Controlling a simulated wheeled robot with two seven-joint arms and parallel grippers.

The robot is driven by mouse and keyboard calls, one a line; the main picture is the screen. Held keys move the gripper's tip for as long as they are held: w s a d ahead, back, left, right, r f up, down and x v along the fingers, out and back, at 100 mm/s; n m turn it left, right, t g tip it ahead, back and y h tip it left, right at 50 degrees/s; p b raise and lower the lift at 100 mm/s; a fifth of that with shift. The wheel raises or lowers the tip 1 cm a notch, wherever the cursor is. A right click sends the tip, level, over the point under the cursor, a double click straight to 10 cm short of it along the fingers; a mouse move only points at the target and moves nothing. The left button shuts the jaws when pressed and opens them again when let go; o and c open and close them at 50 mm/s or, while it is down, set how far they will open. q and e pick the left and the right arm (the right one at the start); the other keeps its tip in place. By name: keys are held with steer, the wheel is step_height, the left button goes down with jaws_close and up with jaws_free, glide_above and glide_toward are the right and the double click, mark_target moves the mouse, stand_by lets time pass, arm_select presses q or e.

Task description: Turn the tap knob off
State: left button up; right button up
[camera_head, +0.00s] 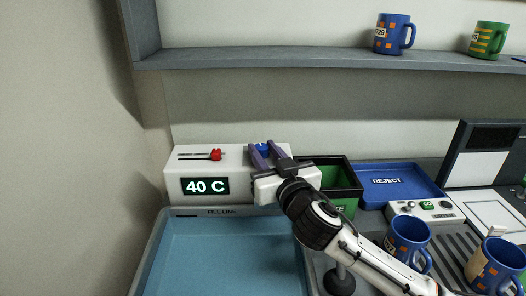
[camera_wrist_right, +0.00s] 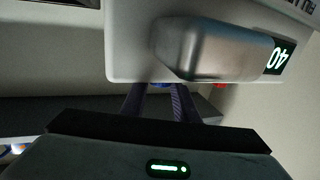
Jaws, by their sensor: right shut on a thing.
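The tap knob (camera_head: 263,148) is blue and sits on top of the white tap unit (camera_head: 182,163), mostly hidden between the fingers of my right gripper (camera_head: 265,154). The gripper's purple fingers are shut on it, one on each side. The unit's front has a display reading 40 C (camera_head: 205,186). In the right wrist view, a bit of blue (camera_wrist_right: 162,85) shows between the fingers, beside a metal spout (camera_wrist_right: 215,48) on the unit. My left gripper is not in view.
A water-filled basin (camera_head: 225,255) lies in front of the unit. A red slider (camera_head: 216,154) is on the unit's top. To the right are a green-lined bin (camera_head: 338,181), a blue reject tray (camera_head: 395,182), a control box (camera_head: 425,210) and blue mugs (camera_head: 408,240). A shelf (camera_head: 300,57) with mugs runs above.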

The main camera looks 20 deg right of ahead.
steer(key=n+y, duration=0.1)
steer(key=y, duration=0.1)
steer(key=d+n+g+y+p, duration=0.1)
steer(key=n+y, duration=0.1)
steer(key=y, duration=0.1)
steer(key=shift+w+r+n+y, duration=0.1)
steer(key=shift+w+n+y, duration=0.05)
steer(key=shift+n+y, duration=0.15)
steer(key=shift+w+d+n+g+y, duration=0.15)
steer(key=shift+n+g+y, duration=0.35)
steer(key=shift+n+y, duration=0.35)
steer(key=shift+s+d+n+g+y, duration=0.1)
steer(key=shift+n+g+y, duration=0.5)
steer(key=shift+y, duration=0.45)
steer(key=shift+n+y, duration=0.35)
steer(key=shift+y, duration=0.05)
steer(key=shift+n+g+y, duration=0.3)
steer(key=shift+g+y, duration=0.2)
steer(key=shift+g, duration=0.1)
steer(key=shift+a, duration=0.1)
steer(key=o, duration=1.1)
steer(key=shift+c, duration=0.2)
steer(key=b+v, duration=0.2)
steer(key=v, duration=0.8)
